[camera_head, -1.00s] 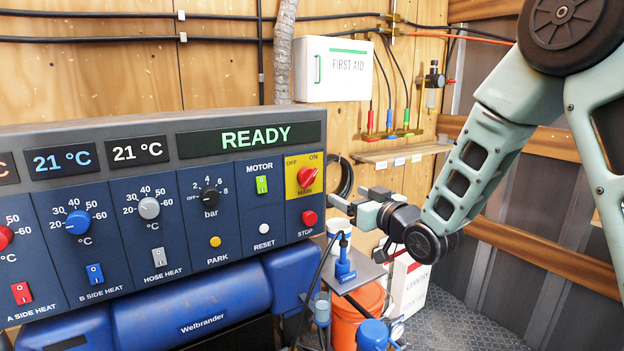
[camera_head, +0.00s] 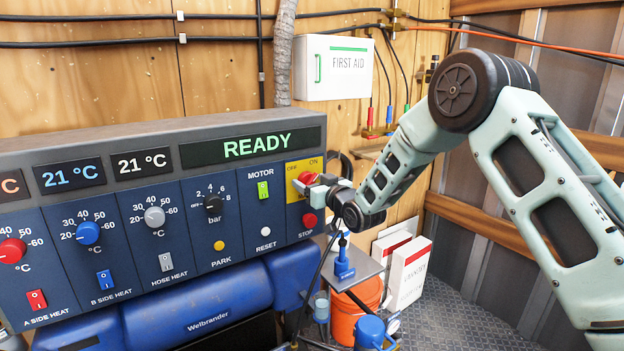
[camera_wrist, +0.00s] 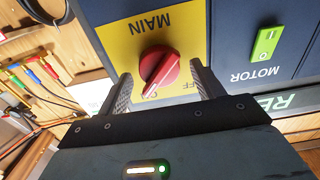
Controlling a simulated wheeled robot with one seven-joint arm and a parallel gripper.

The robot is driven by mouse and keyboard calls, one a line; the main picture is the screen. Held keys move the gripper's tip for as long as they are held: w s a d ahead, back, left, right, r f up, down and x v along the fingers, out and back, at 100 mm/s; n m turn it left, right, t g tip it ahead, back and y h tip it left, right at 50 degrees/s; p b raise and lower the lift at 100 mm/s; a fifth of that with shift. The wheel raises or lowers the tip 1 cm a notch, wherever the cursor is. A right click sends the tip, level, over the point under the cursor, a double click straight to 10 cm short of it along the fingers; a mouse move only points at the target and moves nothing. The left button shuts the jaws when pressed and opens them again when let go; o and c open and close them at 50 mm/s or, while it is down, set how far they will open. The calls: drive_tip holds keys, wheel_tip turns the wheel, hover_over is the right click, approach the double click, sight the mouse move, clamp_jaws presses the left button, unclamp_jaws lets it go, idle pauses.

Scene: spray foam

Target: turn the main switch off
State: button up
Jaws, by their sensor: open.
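The main switch is a red rotary knob (camera_wrist: 158,66) on a yellow plate (camera_wrist: 185,25) marked MAIN, ON and OFF. In the wrist view its pointer is turned toward ON. In the head view the knob (camera_head: 307,177) is at the panel's right end, partly hidden by my gripper (camera_head: 312,187). In the wrist view my gripper (camera_wrist: 159,71) is open, with one finger on each side of the knob. I cannot tell whether the fingers touch it.
The green motor switch (camera_head: 263,190) is left of the plate, and the red stop button (camera_head: 308,220) is just below. The display (camera_head: 250,147) reads READY. A small stand with a blue pump (camera_head: 343,262) and an orange bucket (camera_head: 358,305) are below.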

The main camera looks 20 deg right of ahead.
drive_tip(key=shift+w, duration=0.1)
drive_tip(key=c, duration=1)
drive_tip(key=shift+f+n+b, duration=0.15)
drive_tip(key=shift+n+b, duration=0.15)
drive_tip(key=shift+b, duration=0.4)
drive_tip(key=n+b, duration=0.5)
drive_tip(key=b, duration=0.4)
drive_tip(key=n+b, duration=0.6)
drive_tip(key=b, duration=0.3)
drive_tip(key=n+b, duration=0.6)
drive_tip(key=b, duration=0.3)
drive_tip(key=shift+a+f, duration=0.2)
drive_tip(key=shift+a, duration=0.1)
drive_tip(key=shift+n, duration=0.3)
